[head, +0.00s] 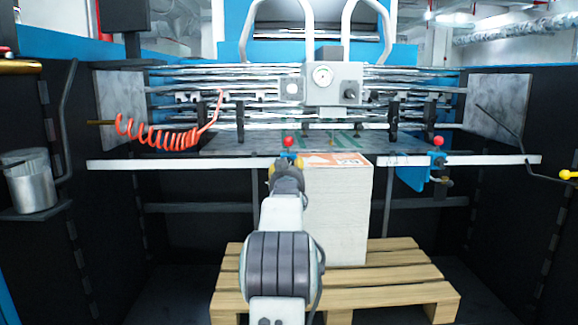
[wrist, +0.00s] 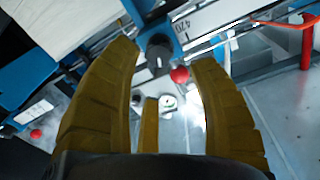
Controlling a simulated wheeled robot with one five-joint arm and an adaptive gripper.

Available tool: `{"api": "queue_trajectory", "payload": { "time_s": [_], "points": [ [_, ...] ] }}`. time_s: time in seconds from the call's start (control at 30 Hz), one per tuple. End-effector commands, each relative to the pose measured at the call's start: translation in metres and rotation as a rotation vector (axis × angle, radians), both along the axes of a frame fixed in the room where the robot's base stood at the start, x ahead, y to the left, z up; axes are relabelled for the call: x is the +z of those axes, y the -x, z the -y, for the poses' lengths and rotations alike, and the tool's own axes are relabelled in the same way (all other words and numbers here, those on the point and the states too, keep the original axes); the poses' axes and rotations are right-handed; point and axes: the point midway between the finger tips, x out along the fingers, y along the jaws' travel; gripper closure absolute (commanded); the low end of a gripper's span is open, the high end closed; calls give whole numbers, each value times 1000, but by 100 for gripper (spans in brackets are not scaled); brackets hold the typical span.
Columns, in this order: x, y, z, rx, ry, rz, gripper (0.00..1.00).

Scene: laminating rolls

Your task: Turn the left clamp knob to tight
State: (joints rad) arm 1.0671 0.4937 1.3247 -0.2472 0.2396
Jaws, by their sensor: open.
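The left clamp is a blue block (wrist: 152,12) with a dark grey knob (wrist: 158,55) and a red ball (wrist: 180,75) beside it. The fingers are open, with gaps showing; I cannot tell whether either touches the knob. In the head view the red ball (head: 288,141) shows above my gripper (head: 287,167), at the white rail. My gripper and arm hide most of this clamp and its knob there. The knob's turn position cannot be read.
A right clamp (head: 412,178) with a red ball hangs on the white rail (head: 470,160). A tall paper stack (head: 340,215) stands on a wooden pallet (head: 400,290), close right of my arm. An orange coiled hose (head: 160,137) and a grey can (head: 30,185) are at left.

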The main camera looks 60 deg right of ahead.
Motion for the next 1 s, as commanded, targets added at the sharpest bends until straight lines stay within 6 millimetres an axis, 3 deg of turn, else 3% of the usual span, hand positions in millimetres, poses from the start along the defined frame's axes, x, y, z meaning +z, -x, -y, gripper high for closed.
{"api": "queue_trajectory", "payload": {
  "time_s": [0.43, 1.0],
  "points": [
    [1, -22, 38, 1, 0, 0, 45],
    [0, -27, 47, 1, 0, 0, 45]
  ]
}}
